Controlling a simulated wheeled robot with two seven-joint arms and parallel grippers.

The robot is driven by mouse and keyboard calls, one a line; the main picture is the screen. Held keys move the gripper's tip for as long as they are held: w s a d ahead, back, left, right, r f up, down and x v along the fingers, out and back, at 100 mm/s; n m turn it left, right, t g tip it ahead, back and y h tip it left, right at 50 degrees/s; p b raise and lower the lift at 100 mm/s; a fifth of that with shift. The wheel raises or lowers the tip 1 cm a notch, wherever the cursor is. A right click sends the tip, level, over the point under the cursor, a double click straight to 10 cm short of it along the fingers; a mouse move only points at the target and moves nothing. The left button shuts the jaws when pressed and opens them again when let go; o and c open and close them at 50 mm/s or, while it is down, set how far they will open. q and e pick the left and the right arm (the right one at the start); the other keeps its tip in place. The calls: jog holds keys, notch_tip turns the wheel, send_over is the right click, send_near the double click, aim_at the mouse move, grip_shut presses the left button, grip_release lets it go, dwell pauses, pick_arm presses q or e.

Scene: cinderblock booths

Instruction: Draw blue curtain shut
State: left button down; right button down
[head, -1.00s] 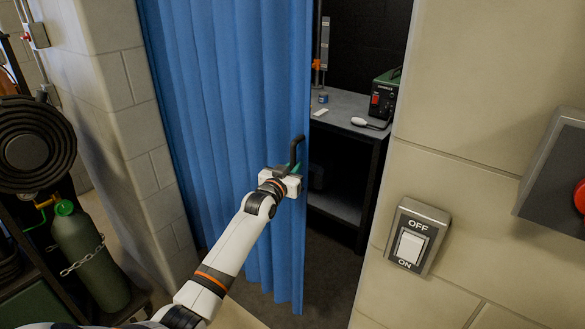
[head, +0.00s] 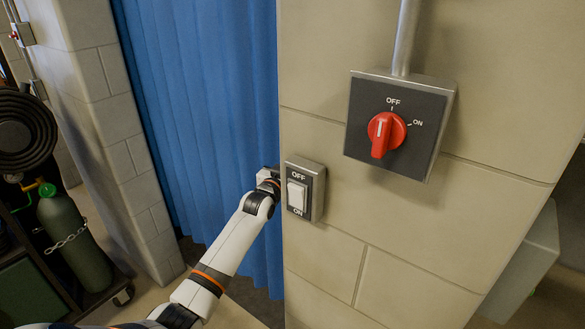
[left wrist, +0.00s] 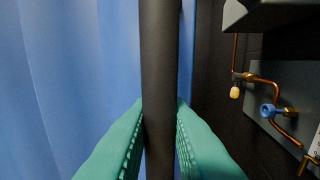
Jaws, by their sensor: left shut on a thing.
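The blue curtain (head: 200,110) hangs in folds across the doorway and reaches the right wall's edge in the head view, with no gap seen there. Its leading edge is hidden behind that wall. In the left wrist view the curtain (left wrist: 75,80) fills the left, and its edge shows just right of a dark upright pull bar (left wrist: 158,60). My left gripper (left wrist: 160,125) has its green fingers shut on this bar, one on each side. In the head view its fingertips are hidden at the wall edge. My right gripper is not in view.
A light switch (head: 304,189) sits on the block wall close beside my left wrist. A green gas cylinder (head: 73,240) stands on a cart at left. Copper pipes (left wrist: 265,82) show beyond the curtain edge.

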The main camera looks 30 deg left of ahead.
pick_arm(q)
jog(key=c, duration=1.4)
grip_release()
jog(key=shift+a, duration=0.1)
jog(key=shift+s, duration=0.1)
jog(key=shift+s, duration=0.3)
jog(key=s+d+b, duration=0.1)
jog(key=s+b, duration=0.1)
jog(key=s, duration=0.9)
jog(key=shift+d, duration=0.25)
